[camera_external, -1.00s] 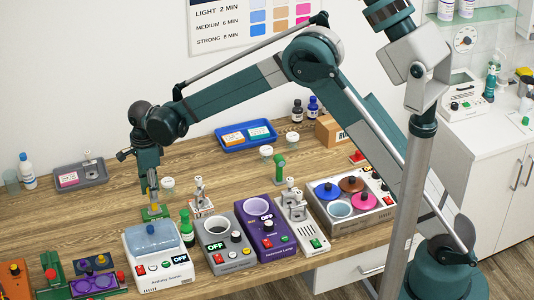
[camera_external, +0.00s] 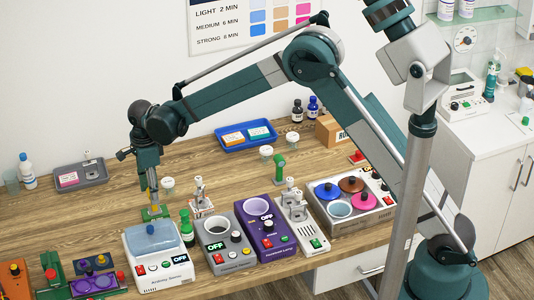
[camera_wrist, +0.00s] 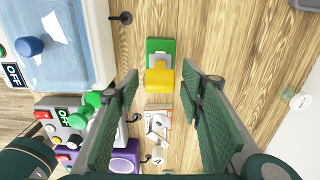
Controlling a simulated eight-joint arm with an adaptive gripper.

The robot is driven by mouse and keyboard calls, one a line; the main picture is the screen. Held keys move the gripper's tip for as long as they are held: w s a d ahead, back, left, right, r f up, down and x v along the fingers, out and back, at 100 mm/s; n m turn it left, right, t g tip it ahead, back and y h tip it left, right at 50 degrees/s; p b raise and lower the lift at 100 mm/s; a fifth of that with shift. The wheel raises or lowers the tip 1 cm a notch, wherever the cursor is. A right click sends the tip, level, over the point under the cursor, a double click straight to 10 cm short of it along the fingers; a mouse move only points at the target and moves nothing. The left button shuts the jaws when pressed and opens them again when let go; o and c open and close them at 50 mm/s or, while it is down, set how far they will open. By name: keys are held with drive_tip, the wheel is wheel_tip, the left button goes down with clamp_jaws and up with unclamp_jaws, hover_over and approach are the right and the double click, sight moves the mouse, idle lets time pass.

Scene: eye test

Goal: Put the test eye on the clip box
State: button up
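My gripper (camera_external: 151,205) points down over the wooden table. In the wrist view my gripper (camera_wrist: 160,105) has its green fingers wide apart, with nothing clasped between them. A green piece (camera_wrist: 160,46) with a grey part and a yellow block (camera_wrist: 159,79) lies below and between the fingers. A small white piece with a dark spot (camera_external: 88,155) is at the grey tray in the external view; it may be the test eye. A pink-and-white labelled box (camera_external: 68,180) lies in that tray; I cannot tell whether it is the clip box.
The grey tray (camera_external: 97,176) stands at the back left. An ultrasonic cleaner (camera_external: 150,238) is close in front of my gripper. A grey heater (camera_external: 227,252), a purple device (camera_external: 262,245) and small stands (camera_external: 200,204) are to the right. A blue tray (camera_external: 237,146) holds two boxes.

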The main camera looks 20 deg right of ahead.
wheel_tip(320, 180, up, 12)
drive_tip(key=shift+f+b, duration=0.15)
drive_tip(key=shift+b, duration=0.25)
idle(0.7)
drive_tip(key=s+d+r+n+t, duration=0.1)
drive_tip(key=s+d+r+n, duration=0.15)
drive_tip(key=d+r, duration=0.65)
drive_tip(key=s+d+r+n+t+y, duration=0.1)
drive_tip(key=s+d+r+n, duration=0.15)
drive_tip(key=d, duration=1.35)
drive_tip(key=s+d+r+n+t, duration=0.1)
drive_tip(key=s+d+r+n, duration=0.15)
drive_tip(key=d+r, duration=0.7)
drive_tip(key=s+d+f+n+t, duration=0.1)
drive_tip(key=s+d+n, duration=0.3)
drive_tip(key=d, duration=0.5)
drive_tip(key=s+d+f+n+t, duration=0.1)
drive_tip(key=s+d, duration=0.5)
drive_tip(key=d, duration=0.2)
drive_tip(key=s+d+f+n+t, duration=0.1)
drive_tip(key=s+d+f+n, duration=0.1)
drive_tip(key=s+d, duration=0.3)
drive_tip(key=s+d+f+n+t+h, duration=0.1)
drive_tip(key=s+d+f+n, duration=0.2)
drive_tip(key=s+d, duration=0.3)
drive_tip(key=s, duration=0.2)
drive_tip(key=shift+s+d+f, duration=0.25)
drive_tip(key=shift+s+f, duration=0.05)
drive_tip(key=shift+s, duration=0.05)
